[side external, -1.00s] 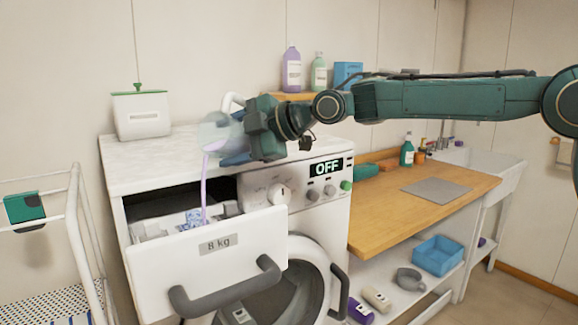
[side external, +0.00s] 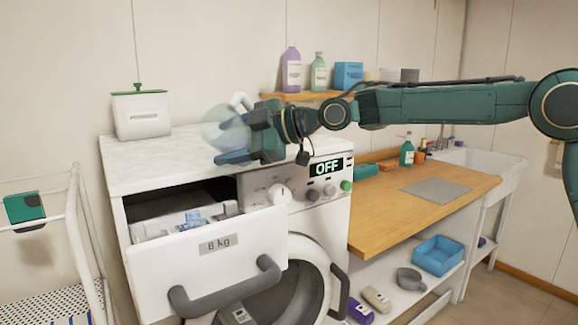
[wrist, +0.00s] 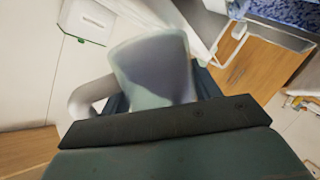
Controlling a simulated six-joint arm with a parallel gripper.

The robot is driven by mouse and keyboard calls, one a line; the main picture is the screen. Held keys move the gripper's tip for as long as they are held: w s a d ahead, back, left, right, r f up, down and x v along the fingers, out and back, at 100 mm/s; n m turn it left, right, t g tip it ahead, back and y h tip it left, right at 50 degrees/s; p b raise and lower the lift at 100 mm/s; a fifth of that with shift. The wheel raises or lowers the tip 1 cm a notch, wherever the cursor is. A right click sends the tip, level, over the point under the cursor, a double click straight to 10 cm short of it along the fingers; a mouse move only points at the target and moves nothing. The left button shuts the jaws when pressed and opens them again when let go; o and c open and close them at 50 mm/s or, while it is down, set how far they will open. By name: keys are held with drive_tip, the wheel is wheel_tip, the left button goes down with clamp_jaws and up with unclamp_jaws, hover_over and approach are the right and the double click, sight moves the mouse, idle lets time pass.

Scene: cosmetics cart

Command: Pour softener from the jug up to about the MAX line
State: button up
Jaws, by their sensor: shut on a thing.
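The translucent jug (side external: 224,130) is held in my gripper (side external: 245,145) above the washing machine's top, left of the arm's end. Its white handle shows above it. No stream leaves the jug. In the wrist view the jug (wrist: 152,68) is tilted, with a bluish-grey shade inside and its white handle (wrist: 88,98) at the left. The open detergent drawer (side external: 208,245) below has a white compartment insert (side external: 165,225) with a blue-marked part (side external: 194,219). The MAX line and the softener level in the drawer are too small to read.
A white box with a green lid (side external: 141,113) stands on the machine top (side external: 160,155). A wall shelf with bottles (side external: 291,70) is behind the arm. The wooden counter (side external: 420,200) at right is mostly clear. A wire rack (side external: 72,230) stands at left.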

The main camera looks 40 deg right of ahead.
drive_tip(key=shift+w+d+r+m+y, duration=0.15)
drive_tip(key=shift+m+y, duration=0.15)
drive_tip(key=shift+m, duration=0.4)
drive_tip(key=shift+d+r, duration=0.15)
drive_tip(key=shift+r, duration=0.1)
drive_tip(key=shift+d+r+m+y, duration=0.15)
drive_tip(key=shift+m+y, duration=0.15)
drive_tip(key=shift+m, duration=0.1)
drive_tip(key=shift+w+d+r, duration=0.15)
drive_tip(key=shift+r, duration=0.1)
drive_tip(key=m, duration=0.1)
drive_tip(key=d+m+y, duration=0.1)
drive_tip(key=m, duration=0.1)
drive_tip(key=shift+w+d+f+t, duration=0.2)
drive_tip(key=shift+w+d+t, duration=0.05)
drive_tip(key=shift+w+t, duration=0.15)
drive_tip(key=shift+w+d+f+m+y, duration=0.1)
drive_tip(key=shift+d+m+y, duration=0.15)
drive_tip(key=shift+m, duration=0.3)
drive_tip(key=shift+d+f+m+y, duration=0.1)
drive_tip(key=shift+m+y, duration=0.25)
drive_tip(key=shift+m, duration=0.2)
